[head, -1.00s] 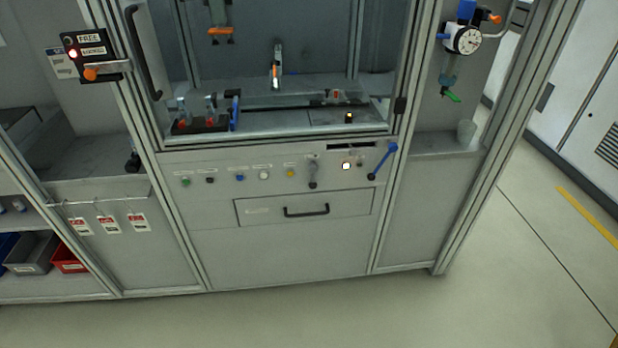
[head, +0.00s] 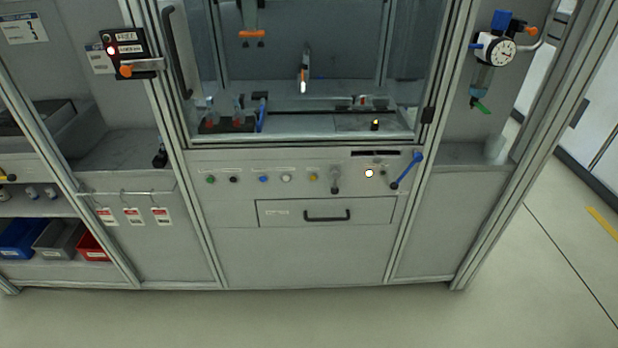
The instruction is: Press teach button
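A row of controls sits on the grey front panel (head: 300,160) of the machine, below its window. From left to right it has a green button (head: 210,180), a black button (head: 234,180), a blue button (head: 263,179), a white button (head: 286,179) and a yellow button (head: 313,177). The labels are too small to read, so I cannot tell which is the teach button. Neither gripper shows.
A drawer (head: 290,213) with a black handle lies below the controls. A switch box (head: 124,50) with a red light hangs at upper left, and a pressure gauge (head: 502,49) at upper right. Bins stand in the lower left shelf. The floor (head: 330,320) in front is clear.

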